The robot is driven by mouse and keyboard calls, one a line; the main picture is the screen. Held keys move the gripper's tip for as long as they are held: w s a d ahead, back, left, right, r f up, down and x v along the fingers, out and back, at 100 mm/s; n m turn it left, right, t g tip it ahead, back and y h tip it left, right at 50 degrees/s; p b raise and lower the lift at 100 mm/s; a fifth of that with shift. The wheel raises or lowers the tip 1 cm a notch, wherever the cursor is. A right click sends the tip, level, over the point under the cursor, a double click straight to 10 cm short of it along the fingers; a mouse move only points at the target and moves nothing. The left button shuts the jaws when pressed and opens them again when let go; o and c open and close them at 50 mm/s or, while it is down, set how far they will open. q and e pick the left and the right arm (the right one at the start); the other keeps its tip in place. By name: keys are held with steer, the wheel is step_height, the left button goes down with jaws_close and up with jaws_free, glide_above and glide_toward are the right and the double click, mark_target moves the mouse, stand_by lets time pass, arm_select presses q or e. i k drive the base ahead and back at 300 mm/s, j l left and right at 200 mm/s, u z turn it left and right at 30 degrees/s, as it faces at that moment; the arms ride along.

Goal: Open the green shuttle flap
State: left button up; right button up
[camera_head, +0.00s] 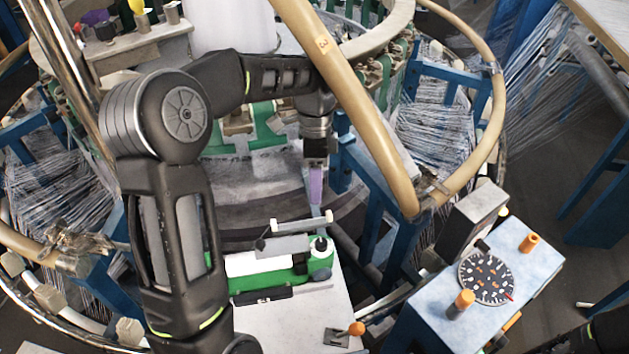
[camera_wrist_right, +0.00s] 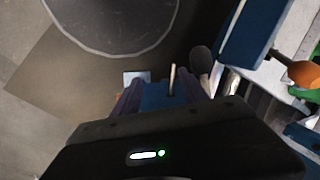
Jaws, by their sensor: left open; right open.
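The green shuttle (camera_head: 313,272) lies on a pale table top in the lower middle of the head view, with a white roll along its body. A grey plate (camera_head: 282,246) sits over its back side, with a pale bar (camera_head: 300,223) above it. I cannot tell which part is the flap. My left gripper (camera_head: 316,188) points down just behind the shuttle, its purple finger apart from it; the gap between its fingers is hidden. My right gripper (camera_wrist_right: 163,92) shows in the right wrist view with its two dark fingers spread, away from the shuttle.
A control box (camera_head: 420,318) with a round dial and orange knobs stands right of the shuttle table. A small lever with an orange ball (camera_head: 356,328) is at the table's front. Curved tan loom rings (camera_head: 355,110) and blue frames with white threads surround the left arm.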

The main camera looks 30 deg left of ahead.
mark_target(265, 249)
steer(key=k, duration=1)
